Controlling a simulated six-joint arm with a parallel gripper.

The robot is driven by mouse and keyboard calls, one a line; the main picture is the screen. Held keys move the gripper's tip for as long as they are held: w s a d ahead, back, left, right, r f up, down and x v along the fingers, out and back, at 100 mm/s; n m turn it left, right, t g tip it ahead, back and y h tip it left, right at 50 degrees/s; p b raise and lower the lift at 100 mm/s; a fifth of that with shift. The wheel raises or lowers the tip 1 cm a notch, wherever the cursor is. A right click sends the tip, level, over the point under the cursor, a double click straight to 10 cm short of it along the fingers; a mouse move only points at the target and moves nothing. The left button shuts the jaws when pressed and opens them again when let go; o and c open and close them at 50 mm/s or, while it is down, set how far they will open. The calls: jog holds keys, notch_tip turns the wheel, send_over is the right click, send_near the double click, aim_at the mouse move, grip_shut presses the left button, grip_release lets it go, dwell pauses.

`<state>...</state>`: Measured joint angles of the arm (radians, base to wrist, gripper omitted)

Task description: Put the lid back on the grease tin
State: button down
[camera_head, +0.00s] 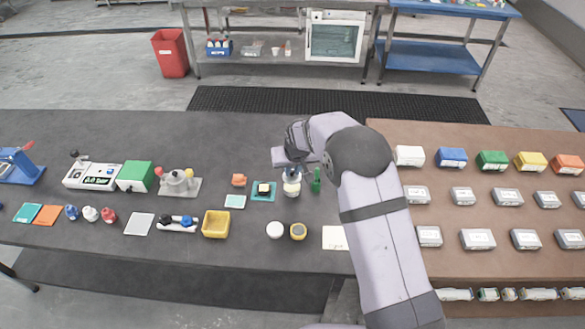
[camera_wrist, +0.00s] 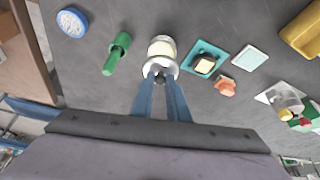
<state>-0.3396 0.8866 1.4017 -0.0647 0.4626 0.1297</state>
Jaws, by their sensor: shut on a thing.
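The grease tin (camera_head: 291,187) is a short silvery tin with a cream-coloured part. It stands on the dark bench just below my gripper (camera_head: 293,169), and it also shows in the wrist view (camera_wrist: 161,47). In the wrist view, my gripper (camera_wrist: 161,76) has its two blue fingers closed on the small dark knob of the silvery round lid (camera_wrist: 147,68). The lid overlaps the near part of the tin in that view. I cannot tell whether the lid touches the tin or is slightly above it.
A green bottle (camera_head: 316,181) stands close right of the tin. A teal mat (camera_head: 255,196) with a cream block lies close left, beside an orange piece (camera_head: 238,180). A yellow bin (camera_head: 215,225) is left.

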aim_at(293, 178)
jog(key=shift+f+b, duration=1.35)
jog(key=shift+f, duration=0.9)
jog(key=shift+f+b, duration=0.2)
jog(key=shift+b, duration=0.2)
dwell(0.9)
dwell(0.4)
jog(key=c, duration=1.2)
grip_release()
jog(key=shift+o, duration=0.2)
jog(key=shift+r, duration=0.15)
jog(key=shift+r+p, duration=2.15)
jog(key=shift+r, duration=1.2)
grip_shut()
